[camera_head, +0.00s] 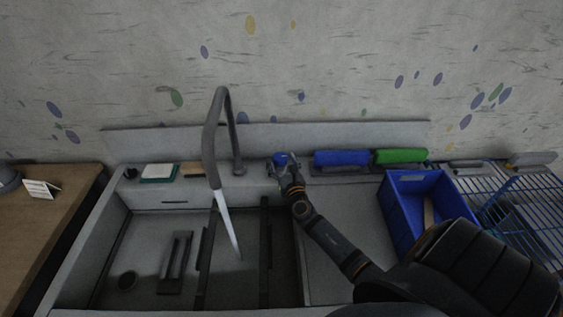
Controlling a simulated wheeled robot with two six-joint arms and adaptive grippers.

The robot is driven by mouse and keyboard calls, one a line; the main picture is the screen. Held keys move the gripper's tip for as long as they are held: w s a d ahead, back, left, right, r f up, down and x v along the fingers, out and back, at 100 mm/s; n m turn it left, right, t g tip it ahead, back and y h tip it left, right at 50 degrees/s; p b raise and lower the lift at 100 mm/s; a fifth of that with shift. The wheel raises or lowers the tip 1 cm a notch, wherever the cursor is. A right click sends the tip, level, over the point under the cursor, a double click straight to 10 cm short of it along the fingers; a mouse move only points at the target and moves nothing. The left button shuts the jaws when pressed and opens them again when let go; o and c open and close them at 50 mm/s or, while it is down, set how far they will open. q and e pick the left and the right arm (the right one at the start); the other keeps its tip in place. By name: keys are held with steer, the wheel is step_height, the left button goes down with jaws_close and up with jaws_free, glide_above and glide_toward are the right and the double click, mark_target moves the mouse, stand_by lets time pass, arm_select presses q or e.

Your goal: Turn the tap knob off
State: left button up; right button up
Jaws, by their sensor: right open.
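A tall grey tap (212,140) arches over the sink (150,250) in the head view. A pale stream of water (227,225) runs from its spout down into the basin. A blue knob (280,160) is on the back ledge, right of the tap's base. My right arm reaches in from the lower right. My right gripper (287,166) is at the blue knob, with its open fingers close around or beside it. Contact is too small to tell. My left gripper is not in view.
Blue (341,158) and green (400,156) items lie on the ledge to the right. A blue bin (400,205) and a blue wire rack (515,205) stand at the right. A wooden counter (40,225) with a small white card (40,188) is at the left.

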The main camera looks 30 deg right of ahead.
steer(key=shift+c, duration=1)
steer(key=c, duration=1)
steer(key=shift+o, duration=0.2)
